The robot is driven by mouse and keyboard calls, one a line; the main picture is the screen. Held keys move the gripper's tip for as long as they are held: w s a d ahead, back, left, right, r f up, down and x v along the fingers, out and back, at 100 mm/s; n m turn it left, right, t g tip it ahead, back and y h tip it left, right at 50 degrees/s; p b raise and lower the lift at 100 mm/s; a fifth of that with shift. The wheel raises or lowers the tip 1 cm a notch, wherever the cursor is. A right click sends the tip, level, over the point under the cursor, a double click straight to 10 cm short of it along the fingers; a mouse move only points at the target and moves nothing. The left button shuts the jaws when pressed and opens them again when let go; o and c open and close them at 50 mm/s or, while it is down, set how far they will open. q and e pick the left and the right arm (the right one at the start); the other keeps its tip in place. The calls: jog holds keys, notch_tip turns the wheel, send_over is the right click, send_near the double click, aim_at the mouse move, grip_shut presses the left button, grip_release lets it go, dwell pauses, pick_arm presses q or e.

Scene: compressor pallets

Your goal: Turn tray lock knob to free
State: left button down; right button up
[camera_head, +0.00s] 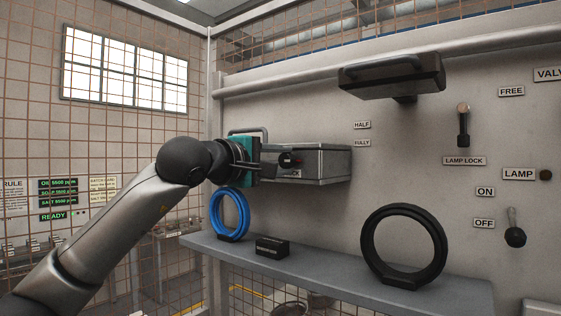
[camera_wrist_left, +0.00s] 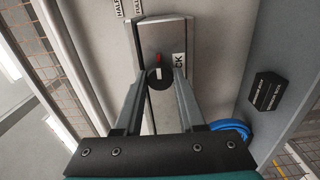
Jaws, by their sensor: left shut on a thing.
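The tray lock knob (camera_wrist_left: 155,84) is a round dark knob with a red mark, on the front face of the grey metal tray (camera_wrist_left: 171,32). In the head view the tray (camera_head: 328,165) juts from the wall panel, and the knob (camera_head: 290,160) shows at its front left. My left gripper (camera_wrist_left: 159,77) is shut on the knob, one finger on each side. In the head view the left gripper (camera_head: 272,164) reaches the knob from the left. A label ending in "CK" sits beside the knob, partly hidden. My right gripper is not in view.
Below, a shelf (camera_head: 330,282) holds a blue ring (camera_head: 214,213), a small black block (camera_head: 272,247) and a large black ring (camera_head: 368,245). The panel bears a lamp lock lever (camera_head: 463,126), an on/off lever (camera_head: 514,236) and a dark handled unit (camera_head: 392,76).

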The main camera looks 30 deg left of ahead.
pick_arm(q)
jog(key=c, duration=0.5)
grip_release()
jog(key=shift+s, duration=0.15)
jog(key=shift+s+b, duration=0.3)
jog(key=shift+s, duration=0.1)
jog(key=s+a+b, duration=0.1)
jog(key=s+b, duration=0.4)
jog(key=s, duration=0.9)
jog(key=shift+b, duration=0.35)
